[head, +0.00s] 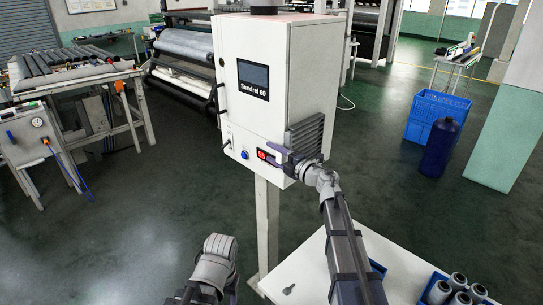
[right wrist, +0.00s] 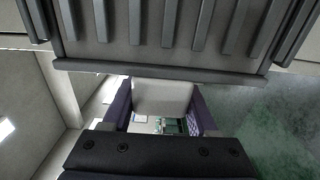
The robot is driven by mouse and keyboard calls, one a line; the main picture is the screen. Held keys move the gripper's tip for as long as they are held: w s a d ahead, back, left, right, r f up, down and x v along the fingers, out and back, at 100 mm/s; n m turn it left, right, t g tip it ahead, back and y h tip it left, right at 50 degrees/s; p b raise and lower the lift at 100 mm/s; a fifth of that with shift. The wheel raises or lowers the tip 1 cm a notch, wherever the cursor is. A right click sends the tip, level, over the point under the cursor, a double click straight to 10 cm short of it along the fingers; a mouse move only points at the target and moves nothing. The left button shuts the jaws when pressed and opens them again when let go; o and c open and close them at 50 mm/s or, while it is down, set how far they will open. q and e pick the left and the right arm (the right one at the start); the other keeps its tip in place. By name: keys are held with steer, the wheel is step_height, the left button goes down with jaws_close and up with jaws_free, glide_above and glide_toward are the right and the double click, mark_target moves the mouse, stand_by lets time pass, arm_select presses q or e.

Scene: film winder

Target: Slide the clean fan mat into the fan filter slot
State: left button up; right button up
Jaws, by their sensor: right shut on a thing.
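The white cabinet (head: 255,115), labelled Sundrel 60, has a grey ribbed fan cover (head: 308,135) on its right side. In the right wrist view the ribbed cover (right wrist: 160,30) fills the top, with a lip along its bottom edge. My right gripper (head: 285,157) is at the bottom of this cover, close to the cabinet. Its purple fingers are shut on a pale flat piece, apparently the clean fan mat (right wrist: 162,96). The mat's far edge meets or passes behind the lip; the slot itself is hidden. Only a part of my left arm shows at the bottom of the head view.
A red switch (head: 262,154) and a blue button (head: 244,155) are on the cabinet front near my right gripper. A white table (head: 310,275) below holds blue bins with dark spools (head: 458,298). Blue crates (head: 436,112) and a dark blue bottle (head: 439,148) stand on the floor at right.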

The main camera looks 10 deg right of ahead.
mark_target(285, 158)
steer(key=shift+w+d, duration=0.25)
steer(key=shift+d, duration=0.1)
steer(key=shift+w+d, duration=0.1)
steer(key=o, duration=1.3)
steer(key=shift+d, duration=0.15)
steer(key=shift+o, duration=0.9)
steer(key=shift+v, duration=3.9)
